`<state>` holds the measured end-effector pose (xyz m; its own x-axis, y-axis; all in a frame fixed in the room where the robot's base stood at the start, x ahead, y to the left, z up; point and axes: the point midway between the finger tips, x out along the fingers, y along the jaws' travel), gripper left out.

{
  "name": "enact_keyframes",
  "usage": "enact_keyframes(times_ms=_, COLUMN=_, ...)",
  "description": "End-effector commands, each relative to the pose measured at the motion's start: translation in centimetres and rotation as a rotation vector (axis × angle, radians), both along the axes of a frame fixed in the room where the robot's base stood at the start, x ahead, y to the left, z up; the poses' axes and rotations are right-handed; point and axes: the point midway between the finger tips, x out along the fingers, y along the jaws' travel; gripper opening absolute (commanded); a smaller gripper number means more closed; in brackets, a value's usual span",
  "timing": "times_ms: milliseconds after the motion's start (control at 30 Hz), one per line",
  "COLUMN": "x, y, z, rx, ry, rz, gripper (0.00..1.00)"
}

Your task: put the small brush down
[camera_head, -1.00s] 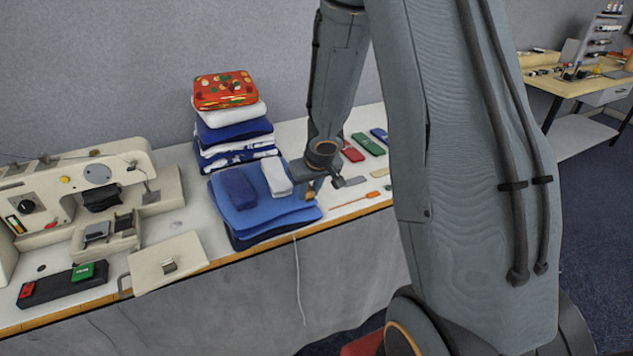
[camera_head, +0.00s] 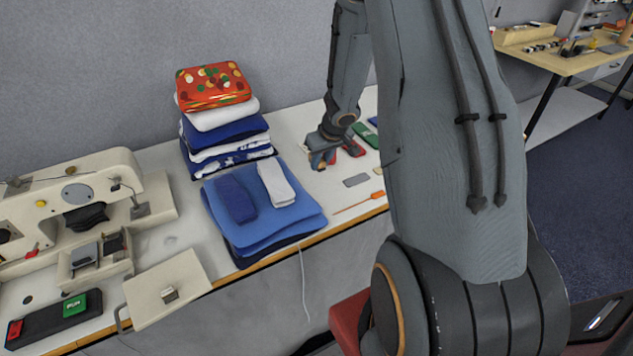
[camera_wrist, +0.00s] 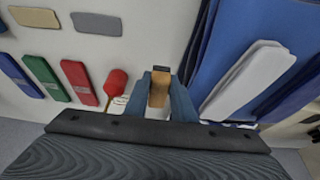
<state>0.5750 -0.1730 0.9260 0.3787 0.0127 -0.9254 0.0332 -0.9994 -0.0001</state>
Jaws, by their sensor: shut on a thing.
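The small brush (camera_wrist: 158,90) shows in the wrist view as a light brown, wood-coloured piece with a dark end. My gripper (camera_wrist: 160,84) is shut on it, one blue-grey finger on each side. In the head view my gripper (camera_head: 322,161) is low over the white table (camera_head: 312,113), right of the folded cloth piles and left of the red block. The brush is hard to make out there. I cannot tell whether it touches the table.
A red-headed object (camera_wrist: 116,83) lies close beside my gripper. Red (camera_wrist: 79,82), green (camera_wrist: 46,78) and blue (camera_wrist: 20,76) blocks lie beyond it. Blue folded cloth (camera_head: 281,221) and a white roll (camera_wrist: 247,79) are on the other side. A grey plate (camera_head: 356,180) and orange-handled tool (camera_head: 377,194) lie nearer the front edge.

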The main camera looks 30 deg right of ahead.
Motion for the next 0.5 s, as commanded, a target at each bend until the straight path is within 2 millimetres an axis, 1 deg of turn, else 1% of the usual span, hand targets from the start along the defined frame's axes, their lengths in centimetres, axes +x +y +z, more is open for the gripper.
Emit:
enact_keyframes(times_ms=33, x=0.1, y=0.0, z=-1.3, rx=0.000, ry=0.001, rz=-0.001, gripper=0.05)
enact_keyframes(times_ms=200, x=0.1, y=0.0, z=-3.6, rx=0.000, ry=0.001, rz=0.000, gripper=0.05)
enact_keyframes(times_ms=333, x=0.1, y=0.0, z=-4.6, rx=0.000, ry=0.000, rz=-0.001, gripper=0.05)
enact_keyframes(times_ms=500, x=0.0, y=0.1, z=-5.1, rx=0.000, ry=0.000, rz=0.000, gripper=0.05)
